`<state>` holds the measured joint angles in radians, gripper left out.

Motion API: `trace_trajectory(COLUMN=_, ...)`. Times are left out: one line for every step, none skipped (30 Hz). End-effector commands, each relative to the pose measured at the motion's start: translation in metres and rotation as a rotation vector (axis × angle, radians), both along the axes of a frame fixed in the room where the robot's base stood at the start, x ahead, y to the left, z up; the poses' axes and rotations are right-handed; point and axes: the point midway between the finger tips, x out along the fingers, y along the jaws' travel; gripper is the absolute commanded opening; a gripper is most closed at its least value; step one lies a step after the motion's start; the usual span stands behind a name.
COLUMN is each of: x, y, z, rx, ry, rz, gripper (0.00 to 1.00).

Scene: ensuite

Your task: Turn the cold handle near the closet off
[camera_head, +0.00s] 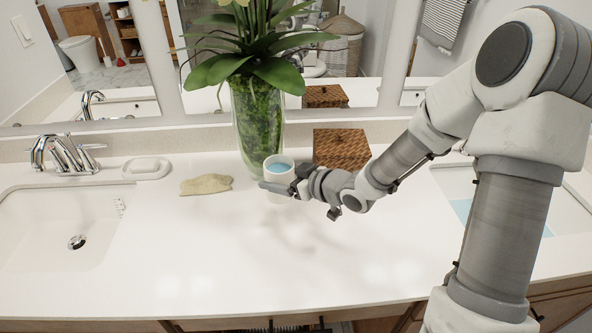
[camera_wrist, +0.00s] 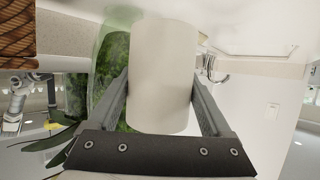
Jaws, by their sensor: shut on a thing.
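My gripper (camera_head: 279,184) is shut on a white cup (camera_head: 279,165) with light blue contents, in front of the glass vase. In the wrist view, the cup (camera_wrist: 162,80) fills the space between my two fingers. A chrome faucet (camera_head: 66,155) with handles on both sides stands behind the left sink, well to the left of my gripper. I cannot tell which handle is the cold one, or whether it is on. My arm covers the area behind the right sink (camera_head: 558,187), so its faucet is mostly hidden. Light blue water shows in that sink.
A glass vase (camera_head: 257,125) with a leafy plant stands behind the cup. A woven box (camera_head: 341,149) is to its right. A beige cloth-like item (camera_head: 206,184) and a white soap dish (camera_head: 147,168) lie left. The front of the counter (camera_head: 230,265) is clear. Mirrors line the back.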

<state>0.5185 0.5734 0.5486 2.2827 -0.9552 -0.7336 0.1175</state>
Motion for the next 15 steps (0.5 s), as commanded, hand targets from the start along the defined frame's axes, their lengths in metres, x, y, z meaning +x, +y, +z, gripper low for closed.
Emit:
trace_trajectory(x=-0.004, y=0.010, z=-0.008, rx=0.003, ry=0.000, rz=0.005, gripper=0.09)
trace_trajectory(x=-0.005, y=0.015, z=-0.010, rx=0.002, ry=0.000, rz=0.006, gripper=0.09)
trace_trajectory(x=-0.008, y=0.020, z=-0.014, rx=0.001, ry=0.000, rz=0.004, gripper=0.09)
trace_trajectory(x=-0.009, y=0.024, z=-0.016, rx=0.001, ry=0.000, rz=0.004, gripper=0.09)
trace_trajectory(x=-0.010, y=0.028, z=-0.018, rx=0.003, ry=0.000, rz=0.004, gripper=0.09)
trace_trajectory(x=-0.012, y=0.031, z=-0.020, rx=0.003, ry=-0.002, rz=0.004, gripper=0.09)
trace_trajectory(x=-0.013, y=0.034, z=-0.021, rx=0.003, ry=-0.001, rz=0.003, gripper=0.09)
trace_trajectory(x=-0.013, y=0.036, z=-0.023, rx=0.002, ry=-0.002, rz=0.003, gripper=0.09)
trace_trajectory(x=-0.014, y=0.038, z=-0.024, rx=0.002, ry=-0.002, rz=0.001, gripper=0.09)
trace_trajectory(x=-0.014, y=0.039, z=-0.024, rx=0.002, ry=-0.002, rz=0.000, gripper=0.09)
trace_trajectory(x=-0.015, y=0.039, z=-0.025, rx=0.002, ry=-0.002, rz=0.000, gripper=0.09)
trace_trajectory(x=-0.015, y=0.040, z=-0.025, rx=0.001, ry=-0.003, rz=0.000, gripper=0.09)
trace_trajectory(x=-0.015, y=0.040, z=-0.026, rx=0.001, ry=-0.002, rz=0.000, gripper=0.09)
trace_trajectory(x=-0.015, y=0.041, z=-0.027, rx=0.001, ry=-0.002, rz=0.000, gripper=0.09)
trace_trajectory(x=-0.015, y=0.041, z=-0.030, rx=0.001, ry=-0.001, rz=0.000, gripper=0.09)
